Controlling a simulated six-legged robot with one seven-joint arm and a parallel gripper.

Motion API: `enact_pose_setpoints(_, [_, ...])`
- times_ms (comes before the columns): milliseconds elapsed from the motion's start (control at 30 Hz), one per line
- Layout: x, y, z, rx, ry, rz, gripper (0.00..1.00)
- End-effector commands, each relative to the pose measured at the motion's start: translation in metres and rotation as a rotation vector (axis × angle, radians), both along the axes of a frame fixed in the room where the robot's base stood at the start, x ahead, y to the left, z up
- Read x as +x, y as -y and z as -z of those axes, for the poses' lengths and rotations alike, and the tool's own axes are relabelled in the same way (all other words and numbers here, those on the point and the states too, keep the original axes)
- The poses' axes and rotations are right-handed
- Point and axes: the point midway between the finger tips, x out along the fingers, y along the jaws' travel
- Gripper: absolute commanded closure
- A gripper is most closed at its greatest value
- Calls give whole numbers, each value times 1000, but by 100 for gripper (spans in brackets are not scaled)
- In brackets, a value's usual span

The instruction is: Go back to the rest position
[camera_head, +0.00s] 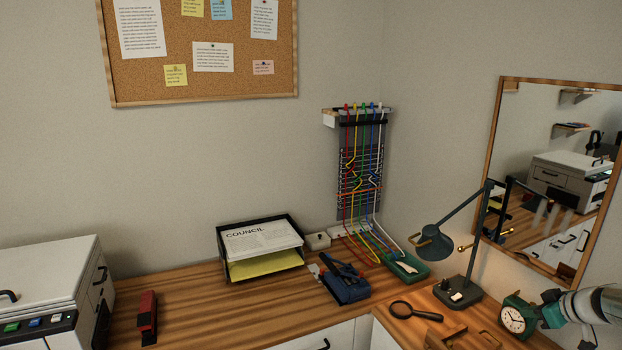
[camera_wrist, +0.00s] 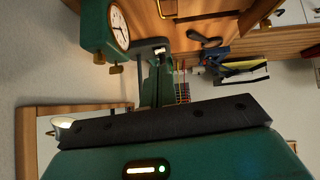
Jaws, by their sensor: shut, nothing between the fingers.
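My gripper (camera_head: 551,312) is at the lower right edge of the head view, just right of the green alarm clock (camera_head: 513,319). In the wrist view my gripper (camera_wrist: 156,80) is shut and empty, its green fingers together beyond a dark bar. The clock also shows at the upper left of the wrist view (camera_wrist: 119,27). I cannot tell whether the gripper touches the clock or is only in front of it.
A desk lamp (camera_head: 462,292) stands left of the clock, with a magnifying glass (camera_head: 415,312) in front. A wall mirror (camera_head: 548,185) is behind. A paper tray (camera_head: 262,250), stapler (camera_head: 148,317) and printer (camera_head: 50,285) lie farther left. Bare desk shows between stapler and tray.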

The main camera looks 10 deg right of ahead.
Motion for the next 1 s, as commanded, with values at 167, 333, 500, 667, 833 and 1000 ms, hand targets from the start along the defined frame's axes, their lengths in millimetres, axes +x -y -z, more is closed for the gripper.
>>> enact_pose_setpoints(167, [11, -27, -13, 5, -27, -17, 100])
enact_pose_setpoints(333, [21, -67, -30, 15, -81, -28, 100])
enact_pose_setpoints(500, [27, -118, -51, 20, -141, -36, 100])
enact_pose_setpoints(667, [24, -184, -77, 15, -213, -32, 100])
enact_pose_setpoints(833, [2, -268, -108, -1, -294, -4, 100])
enact_pose_setpoints(1000, [-36, -341, -130, -18, -345, 50, 100])
